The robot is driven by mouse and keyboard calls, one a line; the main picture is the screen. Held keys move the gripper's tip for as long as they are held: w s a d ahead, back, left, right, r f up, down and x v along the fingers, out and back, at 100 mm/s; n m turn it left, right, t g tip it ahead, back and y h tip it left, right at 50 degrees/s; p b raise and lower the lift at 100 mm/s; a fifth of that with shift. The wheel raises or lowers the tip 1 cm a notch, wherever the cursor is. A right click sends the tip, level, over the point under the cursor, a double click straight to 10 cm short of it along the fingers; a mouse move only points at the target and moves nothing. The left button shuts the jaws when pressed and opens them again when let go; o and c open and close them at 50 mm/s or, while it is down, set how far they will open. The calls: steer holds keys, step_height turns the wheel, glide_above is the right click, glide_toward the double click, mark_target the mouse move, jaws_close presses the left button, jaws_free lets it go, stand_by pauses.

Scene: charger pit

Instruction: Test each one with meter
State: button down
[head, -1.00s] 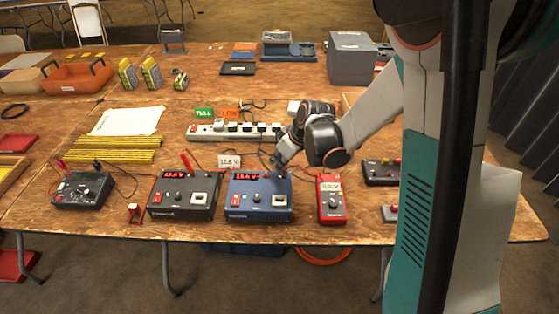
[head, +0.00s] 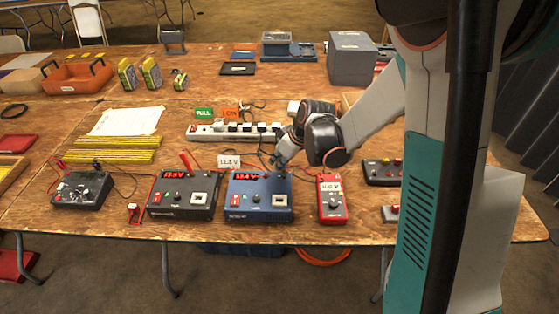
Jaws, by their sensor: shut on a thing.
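A red handheld meter (head: 332,200) with a dial and a lit display lies at the right front of the table. A blue charger (head: 259,199) with a red lit display stands left of it. A black charger (head: 183,197) with a similar display stands further left. My gripper (head: 278,164) is low behind the blue charger's back edge. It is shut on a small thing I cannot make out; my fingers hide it. Whether that thing touches the charger, I cannot tell. Thin leads run across the table near the gripper.
A white power strip (head: 232,133) with plugs lies behind the chargers. Green FULL (head: 204,114) and orange (head: 231,114) signs and a white voltage card (head: 229,161) stand nearby. A dark box with leads (head: 82,190) is at left. A dark unit (head: 382,172) sits right of the meter.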

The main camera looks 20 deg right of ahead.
steer(key=shift+f+b, duration=0.95)
stand_by(1.6)
steer(key=c, duration=1.2)
jaws_free()
steer(key=shift+c, duration=0.2)
steer(key=shift+r, duration=0.1)
step_height(320, 180, up, 7)
steer(key=p, duration=0.5)
steer(key=shift+r, duration=0.2)
